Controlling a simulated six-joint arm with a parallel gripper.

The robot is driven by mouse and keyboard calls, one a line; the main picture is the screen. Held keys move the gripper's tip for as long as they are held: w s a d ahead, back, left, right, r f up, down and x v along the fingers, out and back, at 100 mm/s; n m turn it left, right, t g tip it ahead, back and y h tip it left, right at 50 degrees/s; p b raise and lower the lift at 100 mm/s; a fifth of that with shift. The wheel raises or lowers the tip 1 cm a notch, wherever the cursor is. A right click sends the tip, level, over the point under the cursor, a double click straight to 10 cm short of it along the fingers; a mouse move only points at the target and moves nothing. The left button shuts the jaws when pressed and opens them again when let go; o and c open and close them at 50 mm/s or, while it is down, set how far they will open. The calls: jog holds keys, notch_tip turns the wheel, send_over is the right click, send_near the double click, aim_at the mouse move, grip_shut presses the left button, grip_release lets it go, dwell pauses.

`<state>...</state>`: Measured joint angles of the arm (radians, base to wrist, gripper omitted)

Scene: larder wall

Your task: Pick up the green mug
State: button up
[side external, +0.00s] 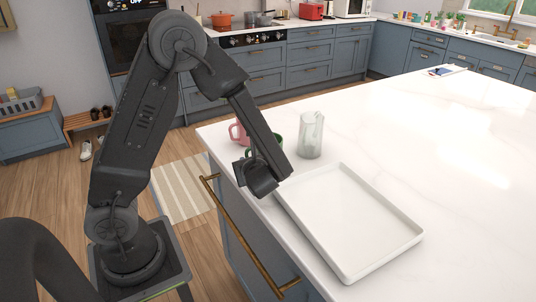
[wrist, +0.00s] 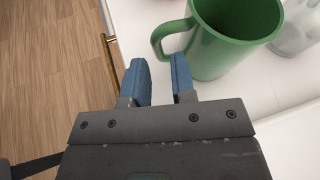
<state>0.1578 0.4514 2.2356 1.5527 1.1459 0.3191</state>
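The green mug (wrist: 230,38) stands upright on the white counter in the wrist view, its handle (wrist: 158,40) turned to the left. My gripper (wrist: 159,62) is open and empty, its two blue fingers apart. The fingertips are close to the handle, with the right finger overlapping the handle's lower part in the picture; I cannot tell whether they touch. In the side view, my gripper (side external: 246,170) is over the counter's near-left edge, and the green mug (side external: 279,142) is mostly hidden behind my arm.
A pink mug (side external: 238,133) stands left of the green mug, partly hidden. A clear glass jug (side external: 311,136) stands to its right. A white tray (side external: 400,238) lies in front. The counter's right and far parts are largely clear. A brass rail (side external: 245,240) runs below the edge.

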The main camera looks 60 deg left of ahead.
jog(key=x, duration=0.3)
jog(key=shift+a+f, duration=0.2)
grip_shut()
